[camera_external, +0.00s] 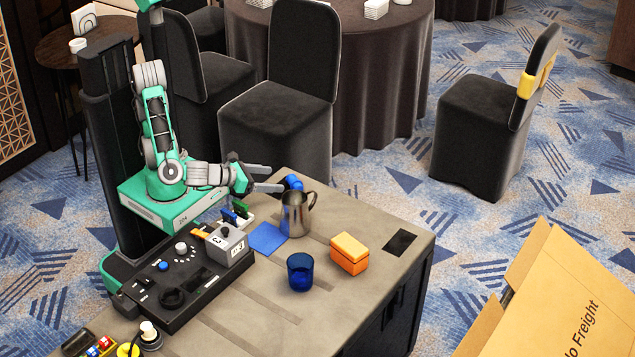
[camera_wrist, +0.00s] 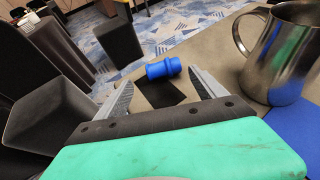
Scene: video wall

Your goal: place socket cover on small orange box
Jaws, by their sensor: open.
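A small blue rounded cylindrical piece (camera_external: 292,182), which looks most like the socket cover though I cannot be sure, lies at the table's far edge behind the metal pitcher. It also shows in the wrist view (camera_wrist: 163,67), lying on its side just beyond the fingertips. My gripper (camera_external: 275,178) is open and empty, just left of the blue piece in the external view. In the wrist view my gripper's fingers (camera_wrist: 162,78) are spread on either side of it. The small orange box (camera_external: 350,253) stands closed on the table, right of a blue cup.
The metal pitcher (camera_external: 297,214) stands close to my gripper, beside a blue flat square (camera_external: 268,238). The blue cup (camera_external: 300,272) stands nearby. Dark flat rectangles lie at the right (camera_external: 400,242) and under the fingers (camera_wrist: 160,93). A grey control box (camera_external: 228,246) stands left.

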